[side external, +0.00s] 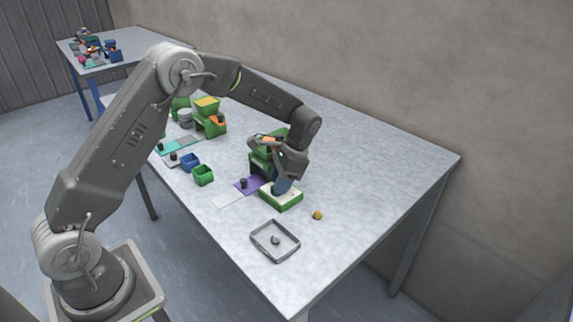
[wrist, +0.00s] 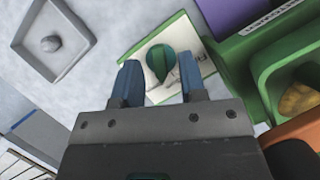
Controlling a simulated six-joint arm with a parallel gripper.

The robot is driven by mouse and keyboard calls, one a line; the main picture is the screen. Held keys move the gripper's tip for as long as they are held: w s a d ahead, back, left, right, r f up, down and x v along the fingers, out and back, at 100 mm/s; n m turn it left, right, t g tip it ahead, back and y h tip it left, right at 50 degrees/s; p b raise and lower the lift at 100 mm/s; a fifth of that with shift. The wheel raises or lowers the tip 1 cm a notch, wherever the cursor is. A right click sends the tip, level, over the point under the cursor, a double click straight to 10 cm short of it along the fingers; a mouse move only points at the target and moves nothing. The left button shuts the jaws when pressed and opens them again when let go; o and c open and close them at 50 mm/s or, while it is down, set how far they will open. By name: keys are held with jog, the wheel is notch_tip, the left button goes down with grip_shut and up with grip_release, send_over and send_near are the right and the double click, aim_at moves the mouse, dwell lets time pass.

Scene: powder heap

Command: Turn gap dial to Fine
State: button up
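The gap dial (wrist: 162,60) is a round teal-green knob with a raised pointer bar. It sits on a white-topped panel with a green base (wrist: 140,38); the base also shows in the side view (side external: 285,204). Lettering on the panel is partly covered and I cannot read the setting. My gripper (wrist: 160,78) is open, its two blue fingertips apart on either side of the knob's near end. I cannot tell whether they touch it. In the side view my gripper (side external: 281,187) points down over the panel and hides the knob.
A grey tray (side external: 254,242) holding a grey lump stands in front of the panel. The table's right side is clear.

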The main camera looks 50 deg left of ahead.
jog(key=v, duration=1.3)
